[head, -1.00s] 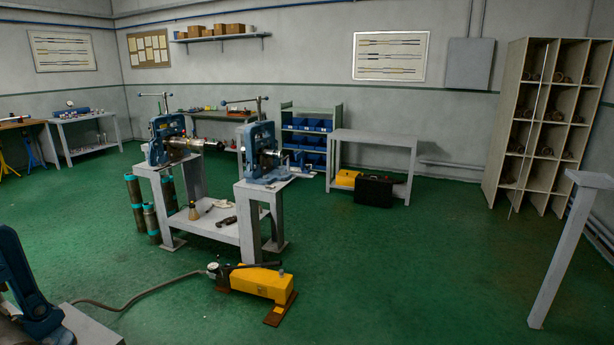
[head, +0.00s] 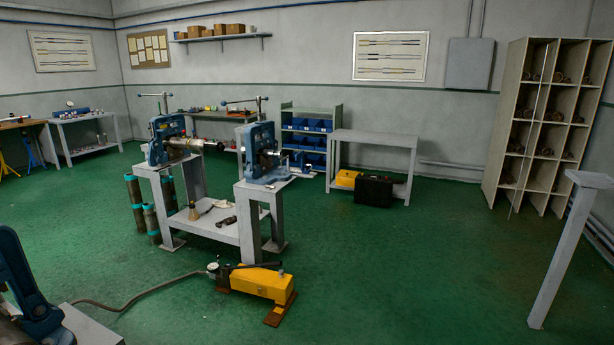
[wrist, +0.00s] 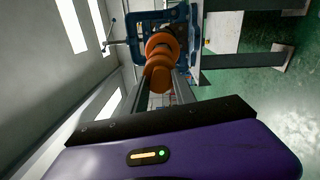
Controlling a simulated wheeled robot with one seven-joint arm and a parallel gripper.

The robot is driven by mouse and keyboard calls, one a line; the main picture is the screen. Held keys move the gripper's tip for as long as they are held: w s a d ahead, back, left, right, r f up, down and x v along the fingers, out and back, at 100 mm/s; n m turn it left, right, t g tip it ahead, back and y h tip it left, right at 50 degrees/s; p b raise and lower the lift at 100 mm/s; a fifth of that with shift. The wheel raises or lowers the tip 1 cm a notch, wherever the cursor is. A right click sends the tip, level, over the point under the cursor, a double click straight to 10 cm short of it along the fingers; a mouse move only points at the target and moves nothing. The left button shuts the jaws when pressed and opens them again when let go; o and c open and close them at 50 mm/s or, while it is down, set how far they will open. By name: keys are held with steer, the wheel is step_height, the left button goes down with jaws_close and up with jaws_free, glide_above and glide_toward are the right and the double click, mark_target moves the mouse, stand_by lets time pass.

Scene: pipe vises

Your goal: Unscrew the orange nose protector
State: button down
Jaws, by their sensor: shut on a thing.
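The orange nose protector (wrist: 160,62) is a rounded, stepped piece in the upper middle of the wrist view. Its near end lies between the two grey fingers of my gripper (wrist: 161,82), which is shut on it. Its far end is at a blue vise (wrist: 150,22). The thread between the protector and what it sits on is hidden. In the head view neither my gripper nor the orange protector shows.
In the head view two blue vises (head: 167,140) (head: 262,152) stand on grey stands. A yellow pump (head: 262,281) with a hose lies on the floor in front. A grey post (head: 565,255) stands at right. Green floor (head: 420,270) between is clear.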

steer(key=shift+n+b, duration=0.8)
steer(key=shift+n, duration=1)
steer(key=c, duration=1.8)
jaws_free()
jaws_close()
steer(key=shift+s+d+p, duration=0.25)
steer(key=shift+d+p, duration=0.05)
steer(key=shift+d, duration=0.4)
steer(key=shift+p+v, duration=0.65)
steer(key=shift+v, duration=1.25)
